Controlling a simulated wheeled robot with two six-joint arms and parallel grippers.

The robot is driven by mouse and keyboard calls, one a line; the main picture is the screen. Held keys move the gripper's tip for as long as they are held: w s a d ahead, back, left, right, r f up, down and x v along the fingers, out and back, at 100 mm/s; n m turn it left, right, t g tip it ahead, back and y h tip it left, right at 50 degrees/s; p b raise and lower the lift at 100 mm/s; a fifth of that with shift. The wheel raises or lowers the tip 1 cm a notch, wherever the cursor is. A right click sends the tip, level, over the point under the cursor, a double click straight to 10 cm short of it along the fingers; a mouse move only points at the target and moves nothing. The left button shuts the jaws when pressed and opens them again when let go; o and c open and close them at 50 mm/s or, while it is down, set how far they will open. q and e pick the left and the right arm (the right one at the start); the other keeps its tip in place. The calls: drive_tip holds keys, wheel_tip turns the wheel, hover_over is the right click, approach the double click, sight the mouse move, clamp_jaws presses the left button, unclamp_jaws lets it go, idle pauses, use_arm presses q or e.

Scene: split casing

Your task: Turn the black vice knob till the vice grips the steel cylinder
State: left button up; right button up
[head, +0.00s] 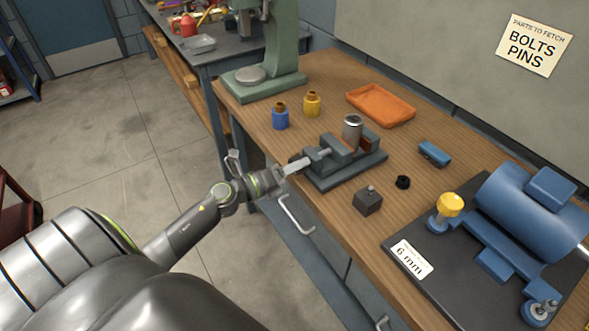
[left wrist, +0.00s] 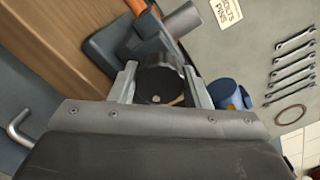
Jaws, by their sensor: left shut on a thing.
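The grey vice (head: 345,167) sits on the wooden bench near its front edge. The steel cylinder (head: 352,128) stands upright between its copper-coloured jaws; I cannot tell whether the jaws touch it. It also shows in the left wrist view (left wrist: 182,20). My left gripper (head: 297,163) is at the front end of the vice, shut on the black vice knob (left wrist: 160,82). In the left wrist view one finger lies on each side of the knob. In the head view the knob is mostly hidden by the fingers. My right gripper is not in view.
A blue bottle (head: 280,117) and a yellow bottle (head: 312,104) stand left of the vice. An orange tray (head: 381,104) lies behind. A dark block (head: 368,201), black ring (head: 403,182) and blue motor (head: 530,210) are to the right. A drawer handle (head: 296,215) juts out below.

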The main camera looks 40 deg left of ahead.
use_arm(q)
drive_tip(key=m+b, duration=0.1)
drive_tip(key=m, duration=0.3)
drive_tip(key=shift+f+m+b, duration=0.1)
drive_tip(key=shift+m+b, duration=0.25)
drive_tip(key=shift+m, duration=0.05)
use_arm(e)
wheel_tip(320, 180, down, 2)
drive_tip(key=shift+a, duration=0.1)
use_arm(q)
drive_tip(key=o, duration=1)
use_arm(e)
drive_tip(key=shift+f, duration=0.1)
